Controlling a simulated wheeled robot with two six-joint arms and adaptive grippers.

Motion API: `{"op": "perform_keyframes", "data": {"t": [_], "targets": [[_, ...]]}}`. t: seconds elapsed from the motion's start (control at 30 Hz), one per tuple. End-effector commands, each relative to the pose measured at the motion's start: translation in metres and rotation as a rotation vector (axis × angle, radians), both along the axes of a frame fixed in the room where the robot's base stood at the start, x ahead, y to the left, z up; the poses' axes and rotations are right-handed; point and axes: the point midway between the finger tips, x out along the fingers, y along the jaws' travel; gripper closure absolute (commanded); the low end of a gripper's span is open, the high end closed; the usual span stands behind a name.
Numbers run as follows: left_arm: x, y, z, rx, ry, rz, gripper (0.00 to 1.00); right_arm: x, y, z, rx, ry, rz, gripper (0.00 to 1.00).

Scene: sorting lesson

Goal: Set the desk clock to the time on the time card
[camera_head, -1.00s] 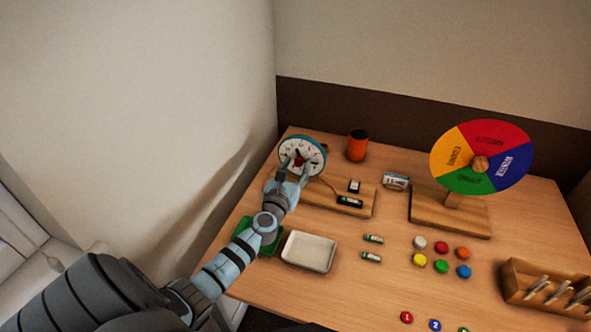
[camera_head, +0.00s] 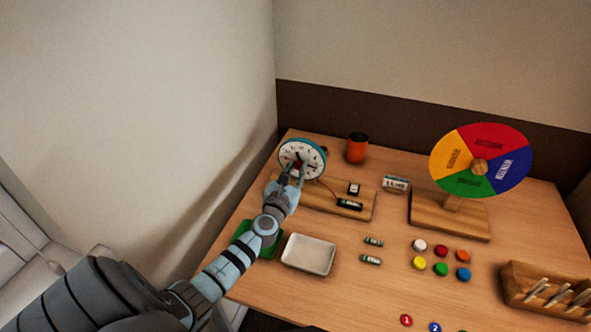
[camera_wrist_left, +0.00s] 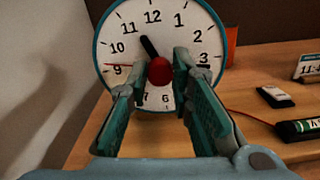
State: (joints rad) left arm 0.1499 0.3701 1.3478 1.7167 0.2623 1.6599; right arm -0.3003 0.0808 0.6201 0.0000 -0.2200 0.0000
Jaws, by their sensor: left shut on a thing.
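The desk clock (camera_head: 316,151) stands at the back left of the table, with a white face and teal rim. In the left wrist view, the clock (camera_wrist_left: 180,16) has a red knob (camera_wrist_left: 160,71) at its centre. A short thick black hand points near 11. A thin reddish line shows by the 9, but the fingers hide much of the lower face. My left gripper (camera_head: 297,170) is in front of the clock, its fingers shut on the red knob.
A wooden board (camera_head: 364,207) with wired parts lies by the clock. An orange cup (camera_head: 356,150), a coloured wheel (camera_head: 490,140), a white tray (camera_head: 309,253), a green tray (camera_head: 270,250), small batteries (camera_head: 372,241), several coloured buttons and a wooden box (camera_head: 540,297) share the table.

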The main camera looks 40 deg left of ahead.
Motion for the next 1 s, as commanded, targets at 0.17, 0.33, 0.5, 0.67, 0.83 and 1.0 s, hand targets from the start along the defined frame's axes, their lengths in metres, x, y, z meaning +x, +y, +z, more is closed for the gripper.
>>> {"op": "perform_keyframes", "data": {"t": [0.17,0.33,0.5,0.67,0.83,1.0], "targets": [[0.000,-0.001,0.001,0.107,0.039,-0.001,1.00,0.000,0.000,0.005,0.000,0.000,0.000,1.00],[0.000,-0.001,0.001,0.248,0.088,-0.001,1.00,0.000,0.000,0.010,0.000,0.000,0.000,1.00],[0.001,-0.001,0.001,0.401,0.141,-0.001,1.00,0.000,0.000,0.014,0.000,0.000,0.000,1.00],[0.001,-0.001,0.000,0.545,0.192,-0.001,1.00,0.000,0.000,0.019,0.000,0.000,0.000,1.00],[0.001,-0.002,0.000,0.697,0.245,-0.001,1.00,0.000,0.000,0.023,0.000,0.000,0.000,1.00],[0.001,-0.002,-0.001,0.850,0.298,-0.002,1.00,0.000,0.001,0.028,0.001,0.000,0.000,1.00]]}}
